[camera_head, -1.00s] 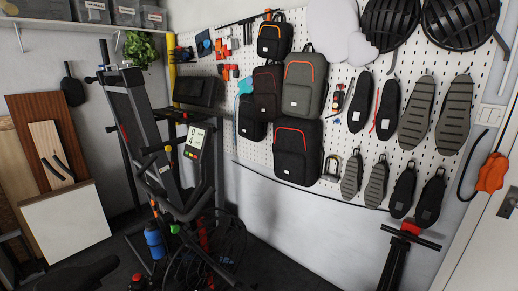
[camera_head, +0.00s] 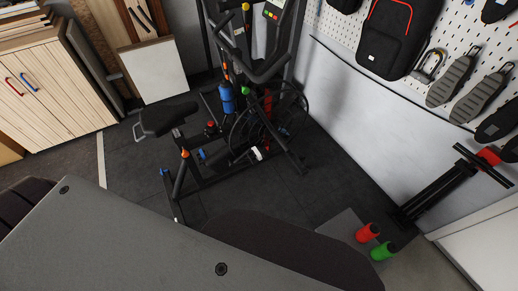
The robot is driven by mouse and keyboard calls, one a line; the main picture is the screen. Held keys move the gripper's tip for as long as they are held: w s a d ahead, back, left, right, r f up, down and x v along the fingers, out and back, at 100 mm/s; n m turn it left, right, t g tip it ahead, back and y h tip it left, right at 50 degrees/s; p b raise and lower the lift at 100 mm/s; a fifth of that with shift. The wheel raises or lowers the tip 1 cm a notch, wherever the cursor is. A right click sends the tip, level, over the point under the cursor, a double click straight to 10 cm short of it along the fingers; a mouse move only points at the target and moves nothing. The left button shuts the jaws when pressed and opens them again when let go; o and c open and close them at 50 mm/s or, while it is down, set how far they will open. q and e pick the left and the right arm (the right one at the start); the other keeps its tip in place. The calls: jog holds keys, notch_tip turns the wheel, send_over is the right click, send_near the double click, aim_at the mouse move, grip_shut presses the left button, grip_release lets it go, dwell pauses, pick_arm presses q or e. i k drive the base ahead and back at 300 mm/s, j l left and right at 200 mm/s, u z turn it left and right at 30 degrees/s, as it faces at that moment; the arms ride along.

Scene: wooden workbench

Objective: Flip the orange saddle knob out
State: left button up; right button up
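An exercise bike (camera_head: 262,117) stands on the dark floor mat in the upper middle of the head view. Its black saddle (camera_head: 166,118) points toward the left. A small orange knob (camera_head: 185,153) shows below the saddle, by the rear of the frame. It is too small to tell whether it is in or out. A red knob (camera_head: 211,125) is on the frame to the right of the saddle. Neither of my grippers is in view.
A wooden cabinet (camera_head: 50,95) stands at the left. A white box (camera_head: 153,70) is behind the saddle. Red (camera_head: 367,232) and green (camera_head: 383,251) cylinders lie at the lower right, near a black stand (camera_head: 440,190). Dark floor mat (camera_head: 330,165) is clear right of the bike.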

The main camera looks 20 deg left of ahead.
aim_at(186, 154)
jog(key=u, duration=1.6)
jog(key=i+u, duration=0.15)
jog(key=u, duration=0.15)
jog(key=i+l+u, duration=0.1)
jog(key=u, duration=0.2)
